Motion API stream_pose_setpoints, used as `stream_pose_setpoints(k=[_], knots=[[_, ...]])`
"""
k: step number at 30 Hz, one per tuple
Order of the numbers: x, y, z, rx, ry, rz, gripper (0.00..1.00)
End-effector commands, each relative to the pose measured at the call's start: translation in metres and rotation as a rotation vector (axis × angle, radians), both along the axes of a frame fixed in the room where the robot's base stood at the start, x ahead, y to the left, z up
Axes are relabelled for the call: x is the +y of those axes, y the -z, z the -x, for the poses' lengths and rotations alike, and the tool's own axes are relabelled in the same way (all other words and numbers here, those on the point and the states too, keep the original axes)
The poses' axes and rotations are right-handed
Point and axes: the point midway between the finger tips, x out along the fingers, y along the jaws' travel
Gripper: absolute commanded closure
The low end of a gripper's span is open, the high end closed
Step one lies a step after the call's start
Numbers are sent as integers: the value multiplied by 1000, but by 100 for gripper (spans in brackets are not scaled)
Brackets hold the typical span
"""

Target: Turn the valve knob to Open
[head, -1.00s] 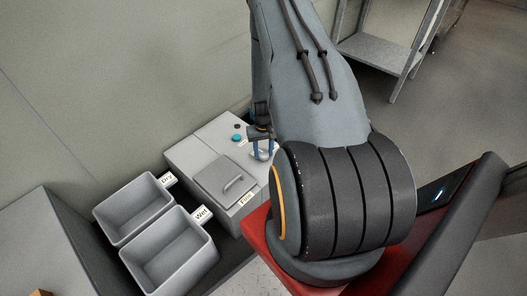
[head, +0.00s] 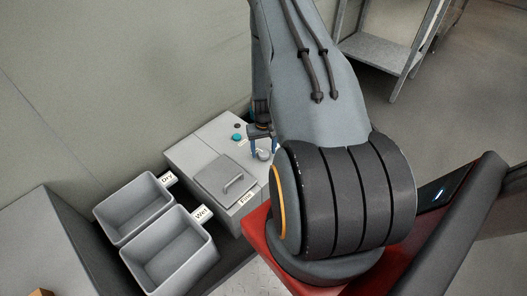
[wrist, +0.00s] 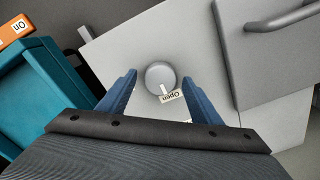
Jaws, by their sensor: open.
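The valve knob (wrist: 160,75) is a round grey knob on a light grey panel (wrist: 125,45). A white mark on its lower side points towards the "Open" label (wrist: 173,97), which reads upside down in the wrist view. My gripper (wrist: 160,80) is open, with one blue finger on each side of the knob and a visible gap to it on both sides. I cannot tell the fingertips' height over the panel. In the head view my gripper (head: 262,143) is over the cabinet, with the knob (head: 263,155) just below it, partly hidden by my arm.
Beside the knob is a grey lid (head: 226,179) with a handle (wrist: 283,18). A teal button (head: 237,138) is on the cabinet top. Grey bins marked Dry (head: 123,187) and Wet (head: 150,259) stand left.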

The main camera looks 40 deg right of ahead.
Motion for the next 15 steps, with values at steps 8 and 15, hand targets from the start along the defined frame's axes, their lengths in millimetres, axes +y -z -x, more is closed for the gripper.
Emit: stream_pose_setpoints(k=[8,15], knots=[[0,-47,0,-1,0,0,41],[0,-69,1,1,0,0,41]])
